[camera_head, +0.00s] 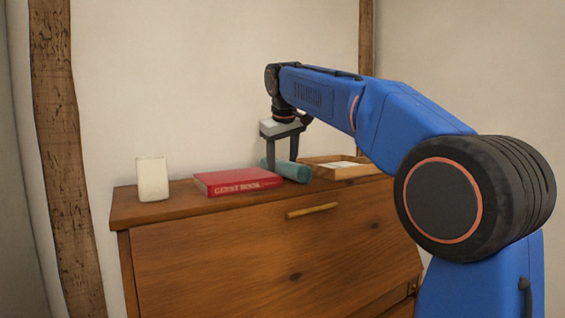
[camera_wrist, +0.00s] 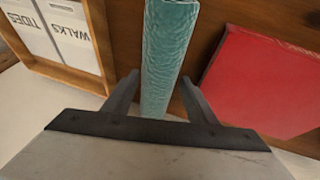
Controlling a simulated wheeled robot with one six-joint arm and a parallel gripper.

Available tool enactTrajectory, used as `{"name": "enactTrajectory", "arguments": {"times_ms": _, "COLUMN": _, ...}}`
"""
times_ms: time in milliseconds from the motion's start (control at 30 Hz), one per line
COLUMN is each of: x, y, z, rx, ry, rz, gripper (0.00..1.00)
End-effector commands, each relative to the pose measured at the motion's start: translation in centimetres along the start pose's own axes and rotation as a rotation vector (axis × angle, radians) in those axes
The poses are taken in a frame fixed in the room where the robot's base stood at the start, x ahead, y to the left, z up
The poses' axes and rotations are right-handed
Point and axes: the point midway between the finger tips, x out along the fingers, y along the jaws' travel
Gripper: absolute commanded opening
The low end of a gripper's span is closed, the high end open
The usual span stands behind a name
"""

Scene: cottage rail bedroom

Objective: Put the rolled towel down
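The rolled towel (camera_head: 297,171) is a teal cylinder lying on the wooden dresser top (camera_head: 150,211), between the red book and the wooden tray. It also shows in the wrist view (camera_wrist: 169,50), running from the top edge down between my fingers. My gripper (camera_head: 282,166) points down over the towel, one finger on each side. In the wrist view, my gripper (camera_wrist: 160,80) is open, with narrow gaps between the fingers and the towel. The towel's lower part is hidden behind the gripper body in the wrist view.
A red guest book (camera_head: 236,181) lies close to the towel's left in the head view. A wooden tray (camera_head: 345,174) with white booklets is close on its right. A white block-shaped object (camera_head: 152,178) stands at the far left. The wall rises behind.

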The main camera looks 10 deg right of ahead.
Motion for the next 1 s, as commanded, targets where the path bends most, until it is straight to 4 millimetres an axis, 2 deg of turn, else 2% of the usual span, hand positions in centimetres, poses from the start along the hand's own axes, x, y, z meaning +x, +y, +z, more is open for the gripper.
{"name": "enactTrajectory", "arguments": {"times_ms": 333, "x": -0.1, "y": 0.0, "z": 0.0, "rx": 0.000, "ry": 0.000, "rz": 0.000, "gripper": 0.65}}
{"name": "enactTrajectory", "arguments": {"times_ms": 467, "x": -0.8, "y": 0.1, "z": -0.1, "rx": 0.000, "ry": 0.001, "rz": 0.000, "gripper": 0.65}}
{"name": "enactTrajectory", "arguments": {"times_ms": 567, "x": -2.1, "y": 0.1, "z": -0.1, "rx": 0.000, "ry": 0.002, "rz": 0.000, "gripper": 0.65}}
{"name": "enactTrajectory", "arguments": {"times_ms": 1000, "x": -10.1, "y": 0.1, "z": -0.2, "rx": 0.000, "ry": 0.002, "rz": 0.000, "gripper": 0.65}}
